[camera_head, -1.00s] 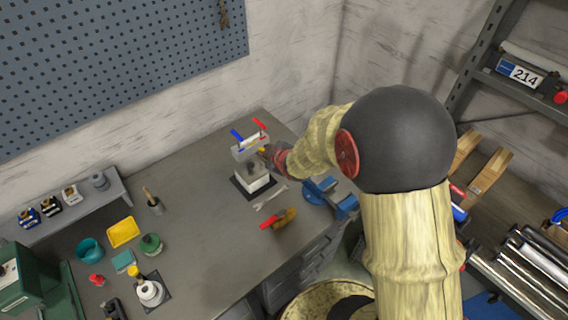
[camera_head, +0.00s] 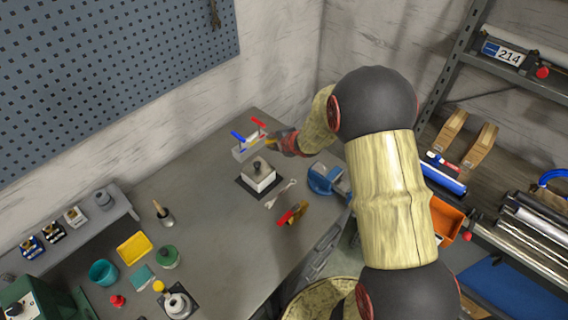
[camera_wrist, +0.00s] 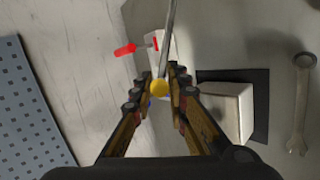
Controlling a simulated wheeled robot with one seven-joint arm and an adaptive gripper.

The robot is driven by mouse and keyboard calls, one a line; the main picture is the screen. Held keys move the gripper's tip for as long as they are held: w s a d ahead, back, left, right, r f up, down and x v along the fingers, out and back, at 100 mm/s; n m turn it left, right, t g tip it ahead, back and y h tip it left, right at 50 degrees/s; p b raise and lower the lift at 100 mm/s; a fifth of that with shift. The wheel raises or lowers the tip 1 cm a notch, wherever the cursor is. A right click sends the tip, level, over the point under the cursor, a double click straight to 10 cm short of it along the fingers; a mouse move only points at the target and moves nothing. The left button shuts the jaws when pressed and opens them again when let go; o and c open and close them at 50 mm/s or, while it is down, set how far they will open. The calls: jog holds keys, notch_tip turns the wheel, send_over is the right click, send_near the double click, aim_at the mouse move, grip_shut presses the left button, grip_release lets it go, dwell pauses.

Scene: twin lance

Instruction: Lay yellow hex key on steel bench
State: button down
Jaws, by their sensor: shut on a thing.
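The yellow hex key (camera_wrist: 160,88) is between my fingertips in the wrist view; its yellow end faces the camera and a grey shaft runs away toward the top. My gripper (camera_wrist: 161,76) is shut on it. In the head view my gripper (camera_head: 272,140) is beside the pale holder block (camera_head: 243,153), with a bit of yellow at its tips. A blue-handled key (camera_head: 237,135) and a red-handled key (camera_head: 258,122) are at that block. The steel bench (camera_head: 212,225) lies below. I cannot tell whether the yellow key is clear of the block.
A white box (camera_head: 258,178) on a dark mat stands in front of the holder. A wrench (camera_head: 281,194), a red-handled tool (camera_head: 291,215) and a blue vise (camera_head: 324,180) lie nearby. The bench's middle is bare. Cups and trays crowd the left.

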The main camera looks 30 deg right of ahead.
jog(key=shift+f+b, duration=4.05)
jog(key=shift+f, duration=0.95)
jog(key=c, duration=1.9)
grip_release()
jog(key=shift+d+r, duration=0.1)
jog(key=shift+r, duration=0.05)
jog(key=p+v, duration=0.3)
jog(key=v, duration=0.3)
jog(key=shift+s+r, duration=0.1)
jog(key=shift+r, duration=0.1)
jog(key=shift+s+r+p, duration=0.3)
jog(key=shift+s+r, duration=0.05)
jog(key=shift+s, duration=0.3)
